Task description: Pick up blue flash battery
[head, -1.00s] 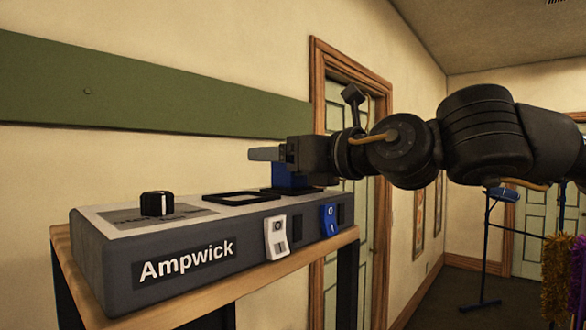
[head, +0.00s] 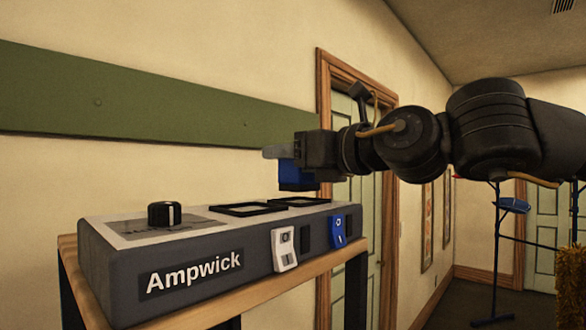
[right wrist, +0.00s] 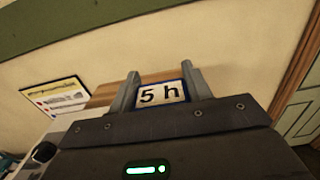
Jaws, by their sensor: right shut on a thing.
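The blue flash battery (head: 296,178) is held in the air above the right end of the Ampwick charger (head: 200,262). My right gripper (head: 284,153) is shut on it. In the right wrist view the battery's top (right wrist: 162,94) shows a white label reading "5 h" between the two fingers. The charger has two black-rimmed slots on top, the left slot (head: 247,209) and the right slot (head: 300,201). The battery is clear of the right slot. My left gripper is not in view.
The charger stands on a wooden-topped stand (head: 262,297) by the wall. A black knob (head: 165,214), a white switch (head: 284,249) and a blue switch (head: 338,231) are on it. A green wall strip (head: 130,103) runs behind. A door (head: 358,230) is behind my right arm.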

